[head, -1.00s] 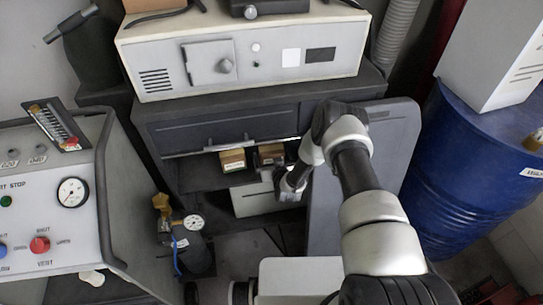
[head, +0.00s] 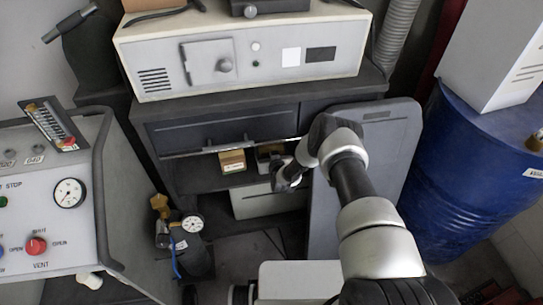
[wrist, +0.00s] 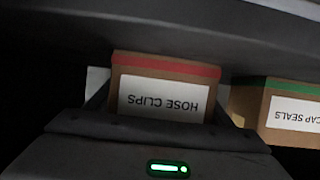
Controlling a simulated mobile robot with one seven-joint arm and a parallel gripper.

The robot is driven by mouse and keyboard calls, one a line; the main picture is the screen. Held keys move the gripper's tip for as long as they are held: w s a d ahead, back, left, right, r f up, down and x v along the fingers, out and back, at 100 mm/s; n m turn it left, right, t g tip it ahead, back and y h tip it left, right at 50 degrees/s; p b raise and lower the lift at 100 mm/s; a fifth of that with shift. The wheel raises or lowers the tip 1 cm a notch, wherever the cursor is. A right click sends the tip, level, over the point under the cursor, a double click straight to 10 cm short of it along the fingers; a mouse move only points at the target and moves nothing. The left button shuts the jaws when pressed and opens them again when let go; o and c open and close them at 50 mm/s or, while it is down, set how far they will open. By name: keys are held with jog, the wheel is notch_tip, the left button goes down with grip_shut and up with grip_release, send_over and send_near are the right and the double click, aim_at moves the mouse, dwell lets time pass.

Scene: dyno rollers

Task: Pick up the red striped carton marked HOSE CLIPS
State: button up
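The HOSE CLIPS carton (wrist: 165,95) is brown with a red stripe and a white label. It appears upside down in the centre of the wrist view. In the head view the carton (head: 268,154) is on the dark cabinet's open shelf, partly hidden by my arm. My gripper (wrist: 165,88) appears open, with a dark finger at each side of the carton. The fingers are very close to its sides; I cannot tell whether they touch. In the head view my gripper (head: 284,182) is in front of the shelf opening, its fingers not clear.
A green-striped CAP SEALS carton (wrist: 291,112) sits beside it; in the head view it is the left carton (head: 232,161). The shelf's upper edge (head: 225,149) is close above. A grey panel (head: 385,150) leans to the right. A blue drum (head: 450,180) stands further right.

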jog(key=shift+c, duration=1.3)
jog(key=shift+r, duration=0.1)
